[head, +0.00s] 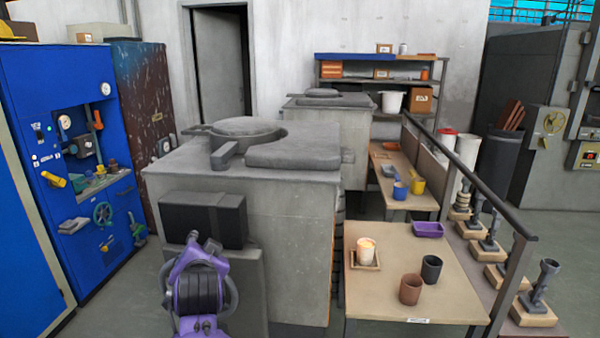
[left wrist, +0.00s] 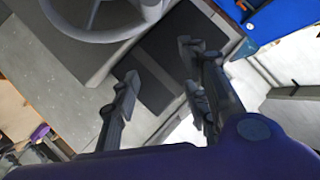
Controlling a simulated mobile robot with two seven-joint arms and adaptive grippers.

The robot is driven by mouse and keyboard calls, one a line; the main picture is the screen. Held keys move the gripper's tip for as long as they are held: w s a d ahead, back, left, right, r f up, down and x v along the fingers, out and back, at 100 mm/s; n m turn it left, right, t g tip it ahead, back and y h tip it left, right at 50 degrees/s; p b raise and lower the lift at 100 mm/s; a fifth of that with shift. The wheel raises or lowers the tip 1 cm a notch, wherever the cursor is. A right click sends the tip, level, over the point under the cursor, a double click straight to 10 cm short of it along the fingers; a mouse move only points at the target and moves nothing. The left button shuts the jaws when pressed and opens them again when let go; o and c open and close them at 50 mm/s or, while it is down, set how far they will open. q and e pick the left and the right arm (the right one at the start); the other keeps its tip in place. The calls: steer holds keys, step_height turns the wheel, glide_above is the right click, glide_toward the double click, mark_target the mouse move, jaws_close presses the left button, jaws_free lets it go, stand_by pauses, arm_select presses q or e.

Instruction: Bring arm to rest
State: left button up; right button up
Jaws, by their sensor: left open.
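My left gripper (head: 202,243) is low in front of the grey furnace (head: 285,190) in the head view, close to the black box (head: 203,218) on its front. Most of its purple and black body faces me and partly hides the fingers. In the left wrist view, the left gripper (left wrist: 160,85) has its two dark fingers spread apart with nothing between them. A dark panel and grey surface lie beyond the fingers. My right gripper is not in view.
A wooden table (head: 385,293) at the right holds a glowing cup (head: 365,250) on a small tray, a brown cup (head: 410,289), a black cup (head: 431,268) and a purple tray (head: 428,229). A blue cabinet (head: 40,215) stands left. Floor shows between cabinet and furnace.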

arm_select(q)
steer(key=s+d+f+n+t+h, duration=0.15)
steer(key=s+d+f, duration=0.35)
steer(key=f, duration=0.5)
steer(key=s+d+f+g+h, duration=0.1)
steer(key=s+d+f+h, duration=0.15)
steer(key=s+f, duration=0.6)
steer(key=s+f+g, duration=0.2)
steer(key=s+f, duration=0.7)
steer(key=s, duration=0.3)
steer(key=s+f+n+g+h, duration=0.1)
steer(key=s+f+g, duration=0.1)
steer(key=s+f, duration=0.8)
steer(key=shift+s, duration=1.05)
